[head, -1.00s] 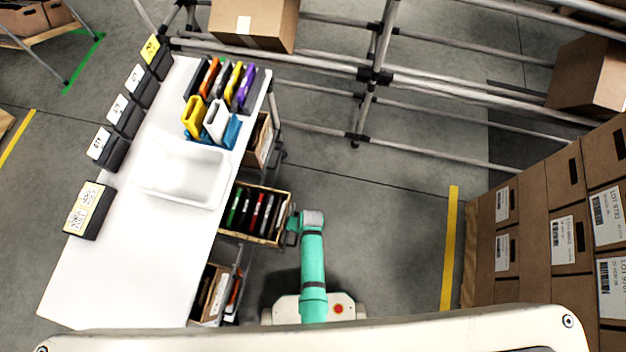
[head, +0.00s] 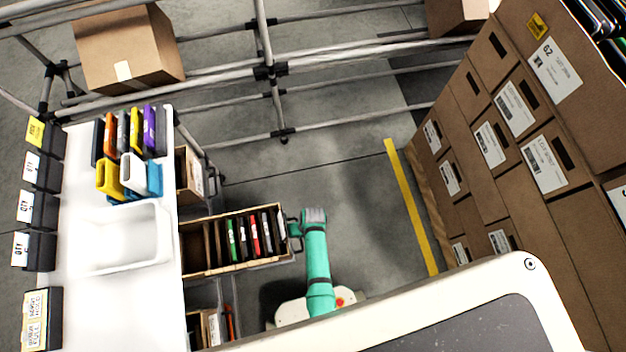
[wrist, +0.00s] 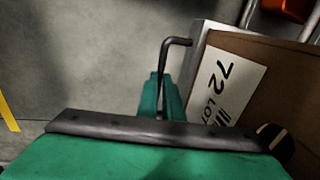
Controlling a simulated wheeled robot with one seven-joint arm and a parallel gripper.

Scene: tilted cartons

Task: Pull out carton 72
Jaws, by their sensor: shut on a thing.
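Carton 72 (head: 236,267) is a long brown open carton holding several coloured folders toward its right end. In the head view it sticks out from beside the white table, with its left part empty. In the wrist view its brown front (wrist: 252,75) carries a white label (wrist: 220,92) reading 72. A dark bent handle (wrist: 178,42) stands out at that end. My gripper (wrist: 162,98) is shut on this handle; its green fingers are partly hidden behind my dark bar. It also shows at the right end of the carton in the head view (head: 295,229).
The white table (head: 80,300) carries a white bin (head: 120,240) and folders. Other cartons (head: 190,175) sit above and below carton 72 in the picture. Stacked brown cartons (head: 500,190) stand at right. Grey floor (head: 355,215) and a yellow line (head: 410,205) lie between.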

